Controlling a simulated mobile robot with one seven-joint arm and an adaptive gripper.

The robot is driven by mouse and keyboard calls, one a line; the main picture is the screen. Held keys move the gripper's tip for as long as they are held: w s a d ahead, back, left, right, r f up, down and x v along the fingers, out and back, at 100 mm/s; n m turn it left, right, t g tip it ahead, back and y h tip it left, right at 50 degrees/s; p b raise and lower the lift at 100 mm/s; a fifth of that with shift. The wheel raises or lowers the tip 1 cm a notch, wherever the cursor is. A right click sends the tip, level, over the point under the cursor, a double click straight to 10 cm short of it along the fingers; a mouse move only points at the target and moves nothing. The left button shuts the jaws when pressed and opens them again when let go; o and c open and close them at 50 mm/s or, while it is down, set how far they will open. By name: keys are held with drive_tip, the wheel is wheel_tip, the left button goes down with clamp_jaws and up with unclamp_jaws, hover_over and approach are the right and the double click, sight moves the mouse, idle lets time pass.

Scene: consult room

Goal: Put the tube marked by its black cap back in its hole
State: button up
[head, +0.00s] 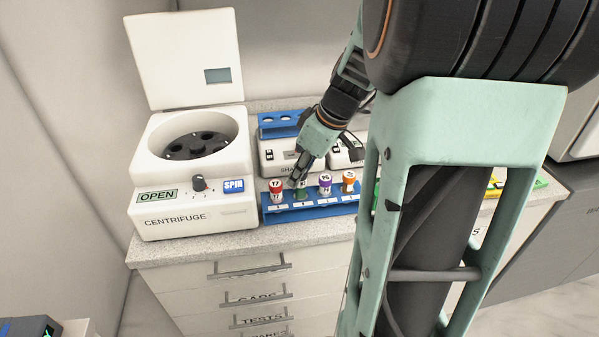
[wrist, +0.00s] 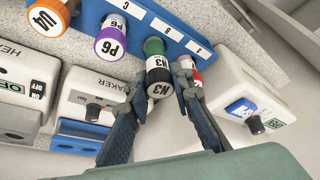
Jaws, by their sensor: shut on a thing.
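The black-capped tube (wrist: 158,88), marked N3 with a green body, is between my gripper's fingers. My gripper (wrist: 160,84) is shut on it, with one finger on each side. In the head view my gripper (head: 297,179) points down at the same tube (head: 301,193), second from the left at the blue rack (head: 312,215). The tube's lower end is at the rack, near the label B in the wrist view; I cannot tell whether it is in its hole or how deep.
A red tube (head: 276,190) stands left of it, close beside one finger. A purple tube (head: 325,184) and an orange tube (head: 348,181) stand to the right. The open centrifuge (head: 190,195) is at left, a shaker (head: 275,157) behind the rack.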

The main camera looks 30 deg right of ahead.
drive_tip(key=shift+f+b, duration=1.2)
drive_tip(key=shift+f, duration=0.1)
drive_tip(key=o, duration=1)
drive_tip(key=shift+r, duration=0.15)
drive_tip(key=v, duration=1.1)
drive_tip(key=shift+s+d+r, duration=0.15)
drive_tip(key=shift+s+r, duration=0.05)
drive_tip(key=shift+r, duration=0.15)
